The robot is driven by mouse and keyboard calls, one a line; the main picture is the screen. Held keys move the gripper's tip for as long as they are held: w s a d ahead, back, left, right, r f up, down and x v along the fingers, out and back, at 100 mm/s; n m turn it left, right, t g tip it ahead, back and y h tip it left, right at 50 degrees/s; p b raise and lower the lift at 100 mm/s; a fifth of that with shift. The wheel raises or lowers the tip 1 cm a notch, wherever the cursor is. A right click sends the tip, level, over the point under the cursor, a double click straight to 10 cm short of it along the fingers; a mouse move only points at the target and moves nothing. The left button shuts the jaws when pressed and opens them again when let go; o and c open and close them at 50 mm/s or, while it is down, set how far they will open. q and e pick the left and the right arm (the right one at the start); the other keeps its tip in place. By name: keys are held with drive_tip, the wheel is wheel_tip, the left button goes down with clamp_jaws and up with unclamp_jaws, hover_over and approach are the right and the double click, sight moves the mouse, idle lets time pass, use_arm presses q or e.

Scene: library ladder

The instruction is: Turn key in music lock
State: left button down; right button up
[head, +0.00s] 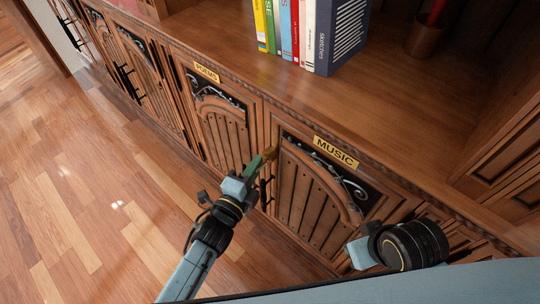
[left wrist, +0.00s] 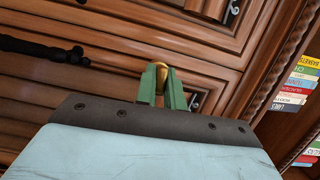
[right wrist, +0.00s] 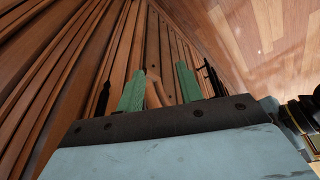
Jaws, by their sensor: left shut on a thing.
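The music door (head: 312,195) is a carved wooden cabinet door under a yellow MUSIC label (head: 336,152). My left gripper (head: 264,159) is at the upper left edge of this door, its green fingers close together. It is shut on a small brass key (head: 271,152), whose gold end also shows in the left wrist view (left wrist: 161,66) between the fingertips (left wrist: 160,78). The lock is hidden behind the key and fingers, so I cannot tell whether the key is in it. My right gripper (right wrist: 160,80) is open, its green fingers apart and nothing clearly held, near the carved wood.
The poems door (head: 225,130) is left of the music door. A dark handle (head: 265,190) stands close below my left gripper. Several books (head: 300,30) and a brown cup (head: 426,36) are on the shelf above. The wooden floor (head: 85,200) at left is clear.

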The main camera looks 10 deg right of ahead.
use_arm(q)
drive_tip(key=shift+m, duration=0.3)
drive_tip(key=c, duration=1.4)
unclamp_jaws()
